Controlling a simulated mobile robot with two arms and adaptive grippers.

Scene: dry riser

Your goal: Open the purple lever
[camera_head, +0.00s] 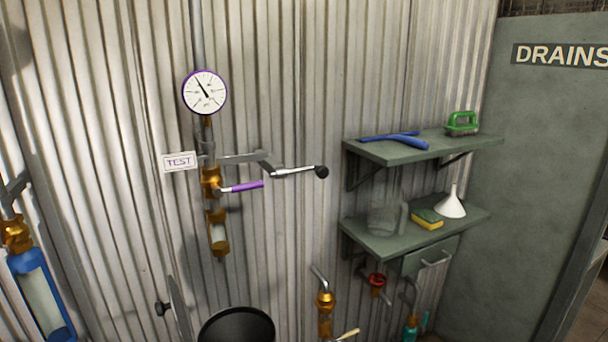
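The purple lever (243,187) is on a brass valve (211,181) on the vertical pipe against the corrugated wall. The lever points right, nearly level, tilted slightly up at its free end. A purple-rimmed gauge (204,92) sits above the valve, and a white TEST sign (179,161) is to the left. Below the valve is a brass fitting with a clear section (218,234). Neither of my grippers is in view, and nothing touches the lever.
A metal arm with a black knob (321,172) juts out just above and right of the lever. Two shelves (392,155) with tools and a funnel (451,203) are at right. A dark bucket (237,322) is below. A blue cylinder (40,292) stands at far left.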

